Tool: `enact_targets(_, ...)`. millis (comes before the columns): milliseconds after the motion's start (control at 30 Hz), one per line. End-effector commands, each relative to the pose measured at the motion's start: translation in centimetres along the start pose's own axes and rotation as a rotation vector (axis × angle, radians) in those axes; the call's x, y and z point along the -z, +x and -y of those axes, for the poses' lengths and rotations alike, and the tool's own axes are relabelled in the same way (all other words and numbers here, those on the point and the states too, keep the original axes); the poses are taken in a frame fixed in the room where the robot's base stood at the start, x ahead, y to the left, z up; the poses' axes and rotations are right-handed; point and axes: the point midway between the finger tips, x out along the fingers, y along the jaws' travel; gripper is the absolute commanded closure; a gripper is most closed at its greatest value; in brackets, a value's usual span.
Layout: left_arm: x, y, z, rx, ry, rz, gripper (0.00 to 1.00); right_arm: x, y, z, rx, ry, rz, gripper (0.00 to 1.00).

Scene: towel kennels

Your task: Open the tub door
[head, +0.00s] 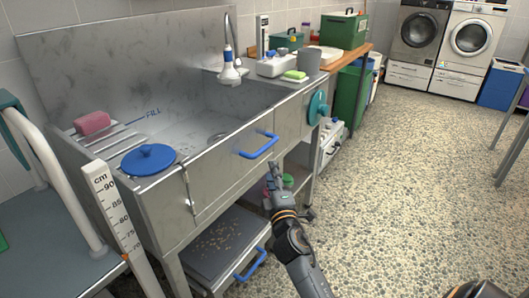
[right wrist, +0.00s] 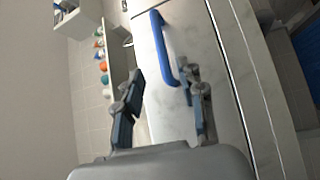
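The steel tub (head: 200,130) stands at the left. Its front door panel (head: 225,172) appears closed and flush with the tub front. A blue bar handle (head: 259,146) sits on the door near its right upper part. The handle also shows in the right wrist view (right wrist: 162,47). My right gripper (head: 274,168) is just below and in front of the handle. In the right wrist view its fingers (right wrist: 163,82) are spread and empty, with the handle ahead, between and beyond the fingertips. I cannot tell whether a finger touches it. My left gripper is not in view.
A lower drawer or tray (head: 222,240) with a blue handle lies under the tub. A white measuring post (head: 118,215) stands at the front left. A teal round thing (head: 317,106) projects at the tub's right end. The speckled floor (head: 410,190) at right is clear.

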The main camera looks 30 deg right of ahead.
Motion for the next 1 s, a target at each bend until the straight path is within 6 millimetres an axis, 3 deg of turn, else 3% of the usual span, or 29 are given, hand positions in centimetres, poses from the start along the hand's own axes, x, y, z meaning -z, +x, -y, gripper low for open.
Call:
enact_targets(300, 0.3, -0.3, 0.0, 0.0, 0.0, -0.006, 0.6, 0.0, 6.9, -0.1, 0.0, 0.001, 0.001, 0.61)
enact_targets(500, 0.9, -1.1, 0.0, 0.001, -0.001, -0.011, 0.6, 0.0, 10.3, 0.1, 0.001, 0.003, 0.0, 0.61)
enact_targets(700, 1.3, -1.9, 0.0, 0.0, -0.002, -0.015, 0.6, 0.0, 11.9, 0.1, 0.003, 0.003, 0.0, 0.61)
enact_targets(1000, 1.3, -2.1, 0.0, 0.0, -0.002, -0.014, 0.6, 0.0, 12.2, 0.1, 0.003, 0.003, -0.001, 0.61)
